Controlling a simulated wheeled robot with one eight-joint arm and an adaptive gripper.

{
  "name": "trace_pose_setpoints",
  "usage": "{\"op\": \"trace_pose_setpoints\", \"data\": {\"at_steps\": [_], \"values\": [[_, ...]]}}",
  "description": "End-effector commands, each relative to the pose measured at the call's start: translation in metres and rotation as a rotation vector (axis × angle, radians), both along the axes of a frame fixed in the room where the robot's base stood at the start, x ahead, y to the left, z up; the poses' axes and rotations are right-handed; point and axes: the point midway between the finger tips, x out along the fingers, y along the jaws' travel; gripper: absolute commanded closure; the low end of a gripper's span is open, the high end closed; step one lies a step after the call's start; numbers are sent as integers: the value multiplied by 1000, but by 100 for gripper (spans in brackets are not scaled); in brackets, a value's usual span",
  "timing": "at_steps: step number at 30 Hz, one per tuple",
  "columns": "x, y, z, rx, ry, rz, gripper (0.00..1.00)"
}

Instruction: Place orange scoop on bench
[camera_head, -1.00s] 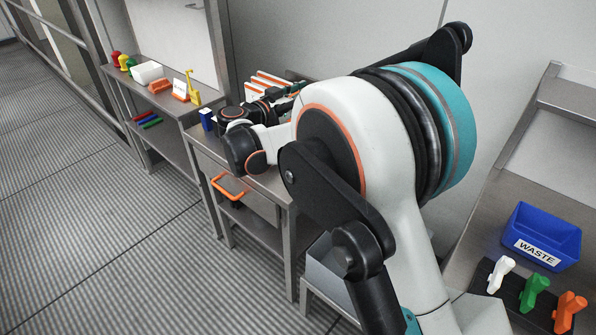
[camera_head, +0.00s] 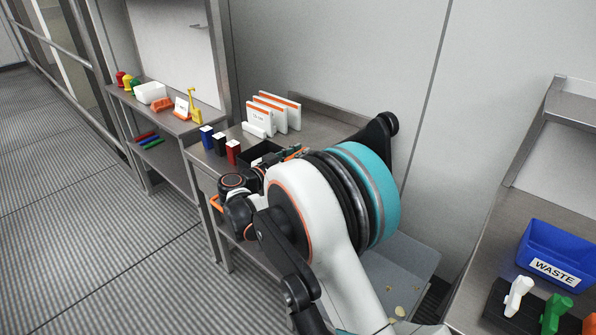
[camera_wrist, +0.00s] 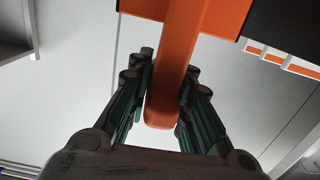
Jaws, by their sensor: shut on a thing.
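The orange scoop (camera_wrist: 178,55) fills the upper middle of the wrist view, its handle pointing down the picture between my fingers. My gripper (camera_wrist: 168,90) is shut on this handle. In the head view my gripper (camera_head: 290,153) is low over the steel bench (camera_head: 335,125), beside a black tray; the scoop there is mostly hidden by my arm. I cannot tell whether the scoop touches the bench.
White-and-orange binders (camera_head: 275,112) stand behind the black tray (camera_head: 258,152). A blue WASTE bin (camera_head: 556,255) is at right. The bench's back right is clear.

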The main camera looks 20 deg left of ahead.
Motion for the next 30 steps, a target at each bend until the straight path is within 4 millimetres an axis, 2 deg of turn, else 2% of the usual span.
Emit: {"op": "trace_pose_setpoints", "data": {"at_steps": [10,22,23,25,30], "values": [[0,0,-41,0,0,0,100],[0,0,-46,0,0,0,100],[0,0,-45,0,0,0,76],[0,0,-45,0,0,0,60],[0,0,-45,0,0,0,60]]}}
